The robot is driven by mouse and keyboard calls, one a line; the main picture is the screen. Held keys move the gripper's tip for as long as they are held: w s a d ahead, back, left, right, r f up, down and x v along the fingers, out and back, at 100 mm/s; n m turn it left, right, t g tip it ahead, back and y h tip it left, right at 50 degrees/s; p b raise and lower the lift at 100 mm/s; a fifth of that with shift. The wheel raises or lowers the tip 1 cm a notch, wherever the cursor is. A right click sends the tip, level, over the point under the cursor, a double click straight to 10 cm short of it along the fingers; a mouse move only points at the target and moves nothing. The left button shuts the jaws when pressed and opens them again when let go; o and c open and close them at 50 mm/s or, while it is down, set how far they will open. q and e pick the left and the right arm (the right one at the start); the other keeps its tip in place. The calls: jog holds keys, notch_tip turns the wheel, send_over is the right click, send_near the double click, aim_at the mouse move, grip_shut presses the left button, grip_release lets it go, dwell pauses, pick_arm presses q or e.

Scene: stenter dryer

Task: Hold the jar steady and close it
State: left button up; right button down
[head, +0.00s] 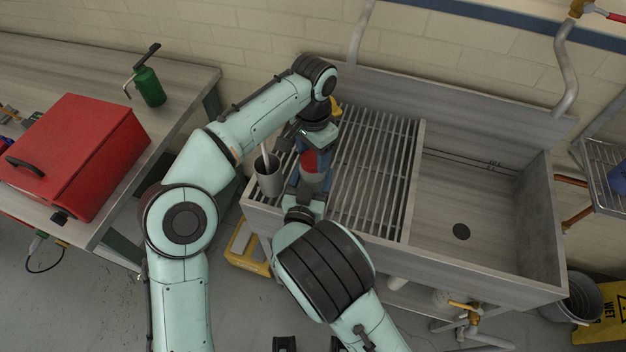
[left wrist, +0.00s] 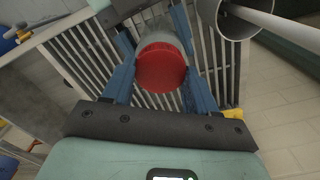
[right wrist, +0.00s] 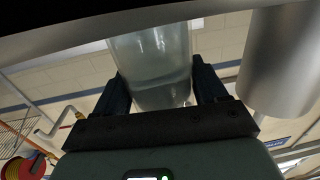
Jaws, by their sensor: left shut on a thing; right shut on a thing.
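The jar is upright over the slatted drainboard of the sink, and its grey, translucent body (right wrist: 150,60) shows between my right fingers in the right wrist view. The red lid (left wrist: 162,68) is on top of the jar, between the blue fingers of my left gripper (left wrist: 156,50); it also shows in the head view (head: 311,160). My left gripper (head: 312,152) comes from above and is shut on the lid. My right gripper (right wrist: 160,80) is shut on the jar body from the front, below the lid. I cannot tell how tightly the lid sits.
A grey metal cup (head: 269,181) with a white rod stands close left of the jar. The slatted drainboard (head: 375,170) and empty sink basin (head: 480,215) lie to the right. A red toolbox (head: 75,150) and green oil can (head: 149,87) are on the left bench.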

pick_arm(q)
jog(key=m, duration=0.4)
jog(key=shift+m, duration=0.4)
jog(key=m, duration=1.3)
jog(key=o, duration=1.2)
jog(key=shift+o, duration=0.2)
notch_tip(320, 180, up, 7)
jog(key=shift+r, duration=0.2)
